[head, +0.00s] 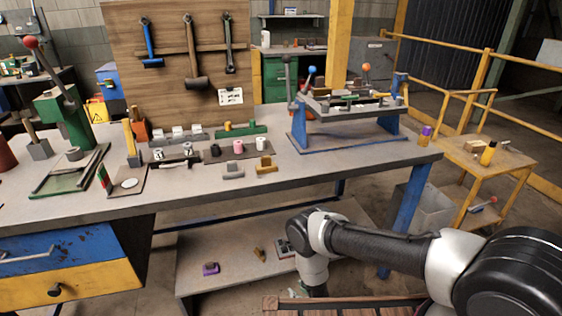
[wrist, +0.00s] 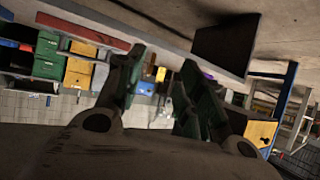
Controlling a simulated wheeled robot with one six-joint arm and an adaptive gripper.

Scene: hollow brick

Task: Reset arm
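My arm (head: 385,245) reaches in from the lower right in the head view, low in front of the workbench. Its wrist bends downward over the lower shelf, and the gripper end is mostly hidden there. In the wrist view my gripper (wrist: 160,78) shows two green-padded fingers standing apart. It is open, with no object held between the fingers; only distant background shows through the gap.
The workbench (head: 330,168) holds several tools and a blue-legged fixture (head: 350,118). The lower shelf (head: 225,262) bears a purple item (head: 210,268) and small parts close to my wrist. A yellow side table (head: 500,165) and railing stand at right.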

